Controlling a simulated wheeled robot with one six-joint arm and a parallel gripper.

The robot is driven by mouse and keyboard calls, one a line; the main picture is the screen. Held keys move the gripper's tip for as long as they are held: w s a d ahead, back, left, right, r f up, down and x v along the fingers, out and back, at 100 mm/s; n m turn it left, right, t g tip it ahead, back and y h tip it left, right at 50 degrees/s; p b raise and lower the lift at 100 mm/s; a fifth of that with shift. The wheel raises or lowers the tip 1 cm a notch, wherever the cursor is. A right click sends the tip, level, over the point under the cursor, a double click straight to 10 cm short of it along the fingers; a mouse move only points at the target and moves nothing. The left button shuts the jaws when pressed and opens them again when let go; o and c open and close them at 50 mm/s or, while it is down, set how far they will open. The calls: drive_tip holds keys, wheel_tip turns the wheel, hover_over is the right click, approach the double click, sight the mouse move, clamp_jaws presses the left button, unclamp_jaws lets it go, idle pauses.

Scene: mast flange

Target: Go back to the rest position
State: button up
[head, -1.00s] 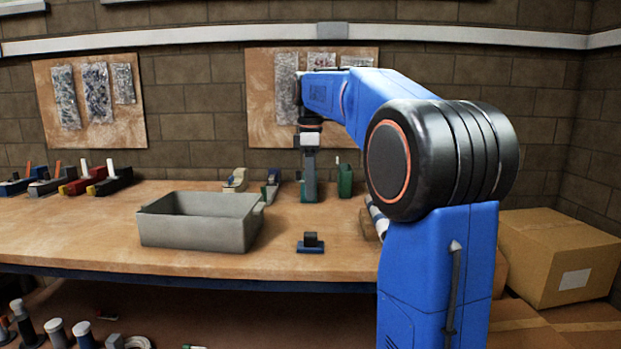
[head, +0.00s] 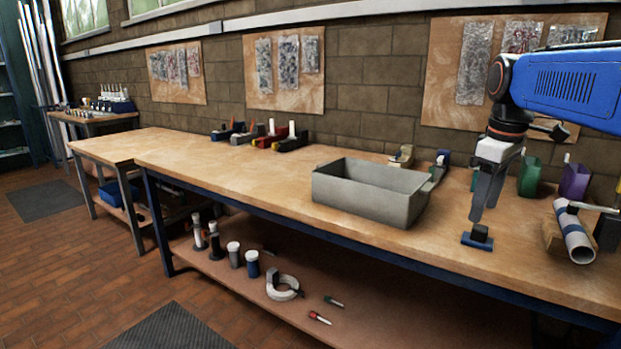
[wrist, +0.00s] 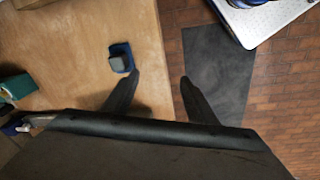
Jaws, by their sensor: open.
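My gripper (head: 483,195) hangs from my blue arm on the right of the head view, pointing down above the front part of the workbench (head: 240,175). In the wrist view my gripper (wrist: 160,76) has its two dark fingers spread, with nothing between them. A small dark block on a blue base (head: 479,238) is on the bench below the fingers in the head view. It also shows in the wrist view (wrist: 121,58), just beyond the left fingertip and apart from it. The bench's front edge runs between the fingers in the wrist view.
A grey open bin (head: 365,198) stands left of my gripper. A pale pipe with a blue band (head: 575,236) and a clamp are at the right. Green (head: 529,176) and purple (head: 574,183) holders stand behind. The bench's left part is largely clear.

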drive_tip(key=s+a+f+m+t, duration=0.1)
drive_tip(key=s+a+f+m, duration=0.2)
drive_tip(key=s+f, duration=0.7)
drive_tip(key=s+a+f+m+t, duration=0.2)
drive_tip(key=s+a+f+m, duration=0.2)
drive_tip(key=s+f, duration=0.6)
drive_tip(key=shift+s+a+f, duration=0.25)
drive_tip(key=shift+a+f, duration=0.3)
drive_tip(key=shift+a, duration=0.15)
